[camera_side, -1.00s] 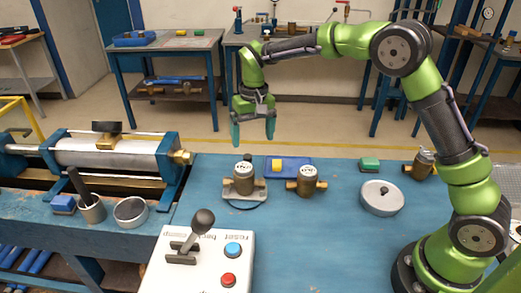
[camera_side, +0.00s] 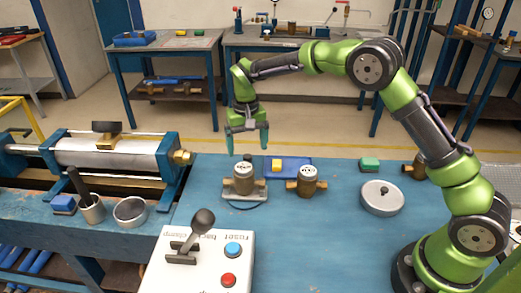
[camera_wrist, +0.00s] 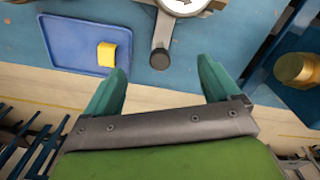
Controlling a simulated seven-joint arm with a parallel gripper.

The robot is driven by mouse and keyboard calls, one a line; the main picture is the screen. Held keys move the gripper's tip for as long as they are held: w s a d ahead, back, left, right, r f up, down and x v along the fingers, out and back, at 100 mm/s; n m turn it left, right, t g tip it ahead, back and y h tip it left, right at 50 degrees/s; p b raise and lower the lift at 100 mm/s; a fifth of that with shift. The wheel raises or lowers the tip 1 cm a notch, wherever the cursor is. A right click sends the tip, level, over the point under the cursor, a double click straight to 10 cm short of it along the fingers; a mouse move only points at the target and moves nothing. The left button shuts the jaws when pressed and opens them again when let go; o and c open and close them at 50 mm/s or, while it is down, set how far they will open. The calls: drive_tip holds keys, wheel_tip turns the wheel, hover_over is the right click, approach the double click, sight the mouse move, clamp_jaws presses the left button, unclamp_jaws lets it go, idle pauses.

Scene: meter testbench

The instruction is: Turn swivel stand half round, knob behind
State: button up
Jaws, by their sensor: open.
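The swivel stand (camera_side: 258,190) carries a brass meter (camera_side: 243,181) with a pale round dial on the blue bench. In the wrist view the dial (camera_wrist: 184,4) is cut off by the top edge. A grey arm runs from the stand to a dark round knob (camera_wrist: 159,59); in the side view the knob (camera_side: 247,157) shows just behind the meter. My gripper (camera_side: 247,150) is open and empty above the bench's far edge, behind the stand. In the wrist view the knob lies ahead of the gap between the fingertips (camera_wrist: 162,72), apart from both fingers.
A blue tray (camera_wrist: 65,42) with a yellow block (camera_wrist: 106,54) lies beside the stand. A second brass meter (camera_side: 306,181) stands close to its right. A control box (camera_side: 208,262) with a lever is in front; a cylinder rig (camera_side: 115,155) is left.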

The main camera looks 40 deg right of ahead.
drive_tip(key=shift+f, duration=0.25)
idle(0.4)
drive_tip(key=shift+f, duration=0.95)
drive_tip(key=shift+c, duration=0.4)
drive_tip(key=c, duration=0.4)
drive_tip(key=shift+o, duration=0.2)
